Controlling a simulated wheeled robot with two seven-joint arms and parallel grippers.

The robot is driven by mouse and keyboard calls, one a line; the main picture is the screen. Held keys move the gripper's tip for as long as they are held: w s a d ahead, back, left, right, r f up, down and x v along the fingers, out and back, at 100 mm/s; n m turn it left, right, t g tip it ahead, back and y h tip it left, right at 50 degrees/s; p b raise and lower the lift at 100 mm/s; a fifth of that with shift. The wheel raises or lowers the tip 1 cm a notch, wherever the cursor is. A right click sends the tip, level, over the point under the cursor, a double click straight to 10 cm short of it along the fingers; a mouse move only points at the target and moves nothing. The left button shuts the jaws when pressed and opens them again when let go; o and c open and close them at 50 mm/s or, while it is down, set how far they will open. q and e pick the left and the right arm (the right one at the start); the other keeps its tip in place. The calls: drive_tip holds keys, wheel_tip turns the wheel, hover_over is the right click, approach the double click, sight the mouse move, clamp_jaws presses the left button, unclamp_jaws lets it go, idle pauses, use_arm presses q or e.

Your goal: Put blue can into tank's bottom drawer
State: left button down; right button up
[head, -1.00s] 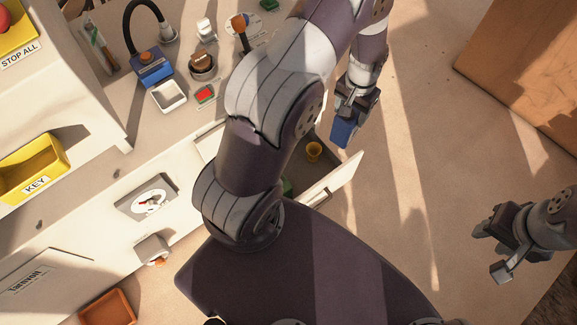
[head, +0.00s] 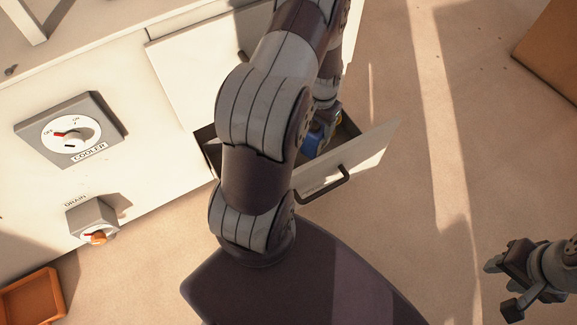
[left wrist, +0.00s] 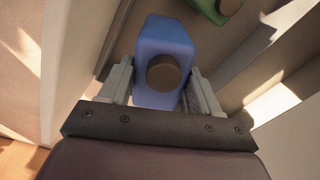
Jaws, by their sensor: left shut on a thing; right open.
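The blue can (head: 314,140) is held by my left gripper (head: 322,122), over or inside the open drawer of the white tank unit; its exact height is hard to tell. In the left wrist view the blue can (left wrist: 165,50) with its brown round cap sits between the two fingers of my left gripper (left wrist: 163,88). The drawer (head: 375,150) is pulled out, with a dark handle (head: 325,186) on its front. My left arm hides much of the drawer's inside. My right gripper (head: 508,280) is open and empty, far to the right.
A green object (left wrist: 218,8) shows in the left wrist view beyond the can. A cooler dial (head: 70,133), a drain knob (head: 95,225) and an orange tray (head: 30,300) are at the left. The floor right of the drawer is clear.

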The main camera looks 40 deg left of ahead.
use_arm(q)
wheel_tip(320, 180, down, 11)
drive_tip(key=b, duration=0.6)
drive_tip(key=shift+r+b, duration=0.2)
drive_tip(key=shift+b, duration=0.2)
drive_tip(key=shift+r, duration=0.2)
drive_tip(key=shift+f, duration=0.15)
drive_tip(key=shift+c, duration=1.1)
unclamp_jaws()
